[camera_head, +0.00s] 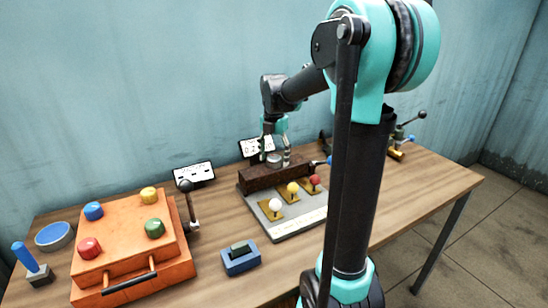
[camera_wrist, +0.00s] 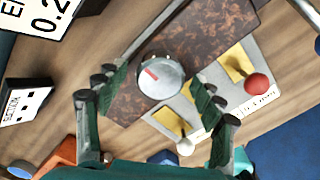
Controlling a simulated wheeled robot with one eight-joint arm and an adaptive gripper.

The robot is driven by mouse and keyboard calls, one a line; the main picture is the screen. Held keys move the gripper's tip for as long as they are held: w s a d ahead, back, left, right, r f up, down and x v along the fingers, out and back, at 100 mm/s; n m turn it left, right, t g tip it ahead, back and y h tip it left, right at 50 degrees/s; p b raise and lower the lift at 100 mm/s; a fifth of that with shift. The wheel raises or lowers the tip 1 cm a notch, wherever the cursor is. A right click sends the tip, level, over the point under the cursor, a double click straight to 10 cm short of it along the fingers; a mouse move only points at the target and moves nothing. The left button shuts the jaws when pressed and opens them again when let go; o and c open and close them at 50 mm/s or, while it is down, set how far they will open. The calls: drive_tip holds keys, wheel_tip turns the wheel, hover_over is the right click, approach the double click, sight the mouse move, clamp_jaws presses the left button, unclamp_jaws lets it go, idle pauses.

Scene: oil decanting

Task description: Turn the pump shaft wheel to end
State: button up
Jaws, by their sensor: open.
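A round grey metal wheel (camera_wrist: 160,76) with a red mark on its face sits on top of a rusty brown block (camera_wrist: 218,30). In the head view the wheel (camera_head: 273,158) shows small, below my gripper. My gripper (camera_wrist: 154,84) is open, its dark green fingers on the left and right sides of the wheel, with gaps seen from above. In the head view my gripper (camera_head: 275,153) points down at the rusty block (camera_head: 262,178). I cannot tell the exact height of the fingertips relative to the wheel.
A grey panel (camera_head: 290,226) with white, yellow and red ball levers stands in front of the block. An orange box (camera_head: 128,240) with coloured knobs, a black-knobbed lever (camera_head: 190,205) and a blue switch (camera_head: 240,258) are to the left. A display (camera_head: 250,147) stands behind.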

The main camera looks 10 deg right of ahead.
drive_tip(key=shift+c, duration=0.2)
drive_tip(key=c, duration=1.1)
